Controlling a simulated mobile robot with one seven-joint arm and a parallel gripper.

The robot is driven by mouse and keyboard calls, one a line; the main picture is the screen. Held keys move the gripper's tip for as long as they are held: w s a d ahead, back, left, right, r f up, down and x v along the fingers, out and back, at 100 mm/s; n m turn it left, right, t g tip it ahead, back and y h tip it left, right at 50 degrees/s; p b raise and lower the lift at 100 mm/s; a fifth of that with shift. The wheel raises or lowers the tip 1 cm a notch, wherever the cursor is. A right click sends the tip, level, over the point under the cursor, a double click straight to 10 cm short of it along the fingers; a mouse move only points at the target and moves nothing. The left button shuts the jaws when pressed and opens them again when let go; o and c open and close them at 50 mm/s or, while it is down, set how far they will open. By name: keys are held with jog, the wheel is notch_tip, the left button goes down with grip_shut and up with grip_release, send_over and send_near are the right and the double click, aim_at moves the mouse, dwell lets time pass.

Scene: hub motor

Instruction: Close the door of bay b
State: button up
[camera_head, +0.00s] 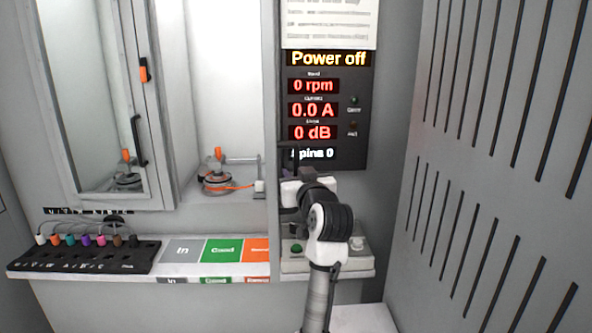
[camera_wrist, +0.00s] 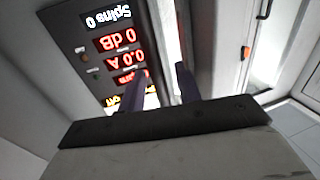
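Two bays stand side by side. The left one has a framed glass door (camera_head: 97,100) with a black handle and orange latch, lying across its front. The right bay (camera_head: 225,80) is uncovered and holds a small motor (camera_head: 217,180) with an orange cable. A narrow grey upright panel (camera_head: 272,120) at its right side looks like a door swung out and seen nearly edge-on. No bay letter is readable. My gripper (camera_head: 287,160) is beside this panel, before the display. In the wrist view its fingers (camera_wrist: 156,88) are apart. I cannot tell whether they touch the panel.
The display (camera_head: 326,100) reads "Power off". A shelf below holds a black rack (camera_head: 85,257) of coloured plugs and In, green and orange zones (camera_head: 222,250). A green button (camera_head: 296,248) is near my arm. A slotted wall (camera_head: 490,120) bounds the right.

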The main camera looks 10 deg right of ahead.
jog(key=shift+w, duration=0.35)
jog(key=shift+c, duration=0.4)
grip_shut()
jog(key=shift+a, duration=0.1)
